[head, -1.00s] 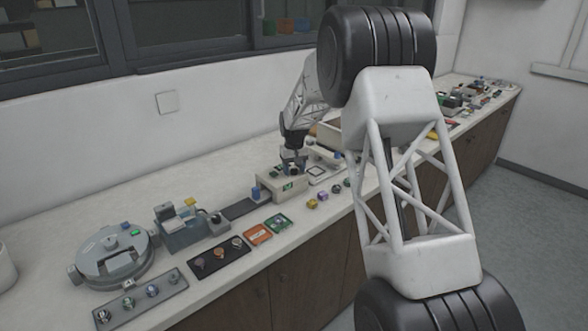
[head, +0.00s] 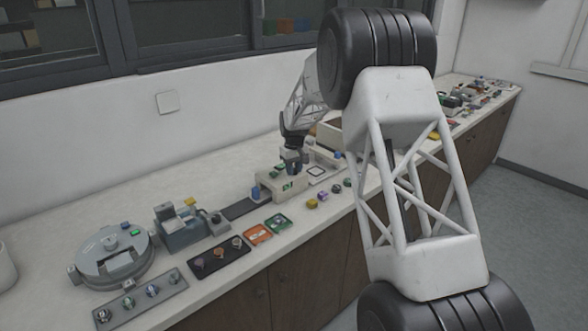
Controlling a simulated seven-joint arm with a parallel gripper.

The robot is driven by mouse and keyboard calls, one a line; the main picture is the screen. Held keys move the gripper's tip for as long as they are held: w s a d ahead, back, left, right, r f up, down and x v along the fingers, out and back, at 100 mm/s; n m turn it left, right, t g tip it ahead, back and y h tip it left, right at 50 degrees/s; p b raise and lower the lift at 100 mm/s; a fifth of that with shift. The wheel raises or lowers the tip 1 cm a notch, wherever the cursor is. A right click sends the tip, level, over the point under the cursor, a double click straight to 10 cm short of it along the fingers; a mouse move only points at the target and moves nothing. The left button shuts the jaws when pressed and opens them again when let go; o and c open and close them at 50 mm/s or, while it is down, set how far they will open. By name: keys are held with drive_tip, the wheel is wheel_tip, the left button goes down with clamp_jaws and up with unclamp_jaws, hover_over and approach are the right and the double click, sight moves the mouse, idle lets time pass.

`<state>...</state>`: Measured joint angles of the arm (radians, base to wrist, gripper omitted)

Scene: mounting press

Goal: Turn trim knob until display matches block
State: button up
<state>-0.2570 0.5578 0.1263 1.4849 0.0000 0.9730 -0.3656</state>
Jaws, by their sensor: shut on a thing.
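My gripper (head: 293,171) points down at the cream press unit (head: 272,189) in the middle of the bench. It is shut on what looks like the trim knob on top of that unit; the fingers hide most of the knob. A small green display (head: 288,186) is lit on the unit's front face, but its reading is too small to make out. A blue block (head: 255,192) stands at the unit's left end. I cannot tell whether the display and the block match.
A round grey machine (head: 112,256) and a grey-blue device (head: 181,231) stand to the left. Trays with small round pieces (head: 143,298) lie along the front edge. My arm hides part of the right bench.

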drive_tip(key=shift+r+n, duration=0.1)
drive_tip(key=shift+n, duration=1.4)
drive_tip(key=o, duration=0.9)
drive_tip(key=shift+r, duration=0.1)
drive_tip(key=shift+r, duration=3.75)
